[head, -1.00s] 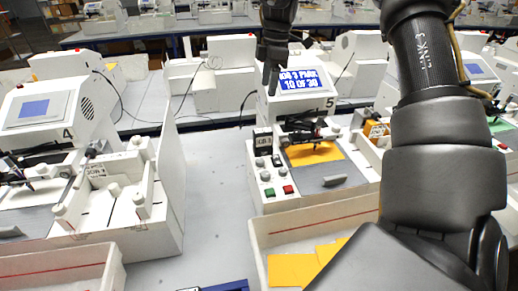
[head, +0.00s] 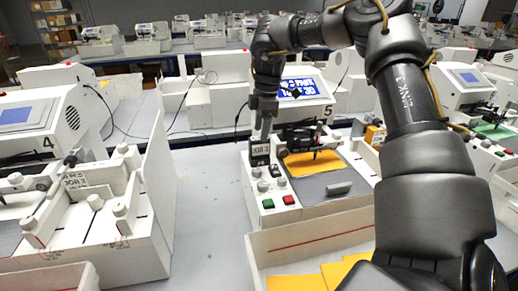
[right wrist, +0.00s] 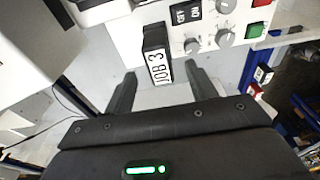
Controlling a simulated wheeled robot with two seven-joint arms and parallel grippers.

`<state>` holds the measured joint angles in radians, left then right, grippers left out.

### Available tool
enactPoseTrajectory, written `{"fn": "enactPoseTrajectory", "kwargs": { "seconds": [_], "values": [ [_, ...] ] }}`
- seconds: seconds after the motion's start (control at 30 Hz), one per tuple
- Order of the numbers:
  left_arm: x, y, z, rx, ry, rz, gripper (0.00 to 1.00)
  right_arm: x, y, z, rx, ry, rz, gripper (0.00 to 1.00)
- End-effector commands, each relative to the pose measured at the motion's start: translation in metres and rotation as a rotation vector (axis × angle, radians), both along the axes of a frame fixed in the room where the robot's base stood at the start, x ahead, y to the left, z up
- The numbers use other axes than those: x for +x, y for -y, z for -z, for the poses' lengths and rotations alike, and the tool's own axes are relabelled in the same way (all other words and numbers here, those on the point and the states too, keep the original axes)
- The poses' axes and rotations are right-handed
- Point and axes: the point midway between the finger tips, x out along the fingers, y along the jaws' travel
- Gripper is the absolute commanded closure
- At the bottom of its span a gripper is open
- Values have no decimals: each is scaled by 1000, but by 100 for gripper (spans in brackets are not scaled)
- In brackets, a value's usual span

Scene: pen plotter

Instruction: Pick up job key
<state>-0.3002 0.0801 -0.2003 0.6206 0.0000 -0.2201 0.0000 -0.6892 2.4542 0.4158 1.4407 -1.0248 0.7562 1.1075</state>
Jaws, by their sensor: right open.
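The job key (head: 259,154) is a small black block with a white "JOB 3" label. It stands at the left front of the plotter (head: 262,205) numbered 5, and its top is close under my right fingertips. It also shows in the right wrist view (right wrist: 157,60). My right gripper (head: 262,131) is open above the key and points down. In the right wrist view the fingers (right wrist: 160,74) lie on either side of the labelled key, with a gap on each side. Contact with the key is not visible. My left gripper is out of view.
Knobs (right wrist: 225,38), a green button (head: 268,204) and a red button (head: 288,199) sit beside the key. Orange paper (head: 310,162) lies under the pen carriage (head: 305,137). A white bin (head: 310,238) stands in front. The table to the left is clear (head: 200,200).

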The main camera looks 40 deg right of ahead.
Motion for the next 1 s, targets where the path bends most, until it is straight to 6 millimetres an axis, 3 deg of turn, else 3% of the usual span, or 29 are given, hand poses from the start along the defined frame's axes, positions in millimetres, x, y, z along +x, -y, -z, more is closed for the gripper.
{"fn": "enactPoseTrajectory", "kwargs": {
  "seconds": [0.27, 0.6, 0.9, 1.0],
  "values": [
    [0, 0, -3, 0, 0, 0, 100, 1, -2, 10, 1, 1, -1, 44],
    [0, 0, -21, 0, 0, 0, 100, 5, -6, 54, 1, -2, 0, 44],
    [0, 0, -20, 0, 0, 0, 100, 6, -6, 59, -1, 1, -1, 44],
    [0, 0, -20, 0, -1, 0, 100, 6, -6, 59, -1, 1, -1, 55]
  ]
}}
